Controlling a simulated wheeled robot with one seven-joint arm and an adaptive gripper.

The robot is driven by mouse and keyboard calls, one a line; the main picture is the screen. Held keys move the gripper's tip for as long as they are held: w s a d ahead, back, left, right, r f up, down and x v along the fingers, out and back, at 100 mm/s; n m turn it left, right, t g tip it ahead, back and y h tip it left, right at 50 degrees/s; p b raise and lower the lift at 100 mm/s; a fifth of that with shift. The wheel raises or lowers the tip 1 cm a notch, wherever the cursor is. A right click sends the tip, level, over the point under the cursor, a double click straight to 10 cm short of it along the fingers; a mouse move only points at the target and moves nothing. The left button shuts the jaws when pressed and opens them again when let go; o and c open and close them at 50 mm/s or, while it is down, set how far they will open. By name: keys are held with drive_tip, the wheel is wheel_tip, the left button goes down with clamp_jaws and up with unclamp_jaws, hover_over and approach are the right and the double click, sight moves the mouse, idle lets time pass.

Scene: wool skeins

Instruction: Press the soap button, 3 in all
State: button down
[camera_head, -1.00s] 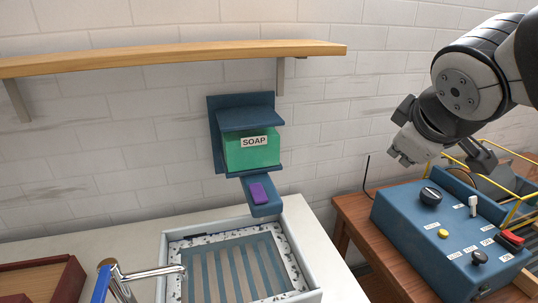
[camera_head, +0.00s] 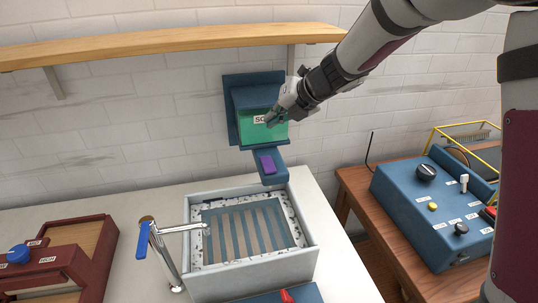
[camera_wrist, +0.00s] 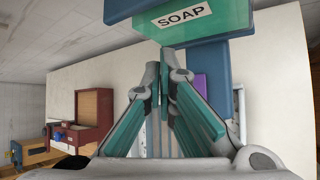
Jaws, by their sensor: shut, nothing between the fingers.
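The soap dispenser (camera_head: 232,97) is a blue wall unit with a green front tank labelled SOAP, under the wooden shelf. Its purple button (camera_head: 267,164) sits on a blue arm sticking out below the tank. My gripper (camera_head: 270,122) is in front of the green tank, above the purple button and apart from it. It covers part of the SOAP label. In the wrist view my gripper (camera_wrist: 165,66) has its fingers together and empty. There the green tank (camera_wrist: 230,20) is at the top, and the purple button (camera_wrist: 200,84) shows partly behind the right finger.
A grey basin (camera_head: 250,264) with a striped grate stands below the dispenser. A tap with a blue handle (camera_head: 143,240) is left of it. A blue control box (camera_head: 405,205) stands on a wooden table at right. The shelf (camera_head: 150,47) runs above.

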drive_tip(key=shift+s+a+f+n+g, duration=0.3)
drive_tip(key=shift+f+n, duration=0.1)
drive_tip(key=shift+f, duration=0.1)
drive_tip(key=b, duration=0.5)
hover_over(271, 162)
wheel_tip(271, 162, down, 6)
drive_tip(key=shift+w+a+r, duration=0.1)
drive_tip(key=shift+w+r, duration=0.05)
drive_tip(key=shift+r, duration=0.1)
drive_tip(key=shift+f+b, duration=1.5)
drive_tip(key=shift+f, duration=0.15)
drive_tip(key=shift+f, duration=0.15)
drive_tip(key=shift+f, duration=0.25)
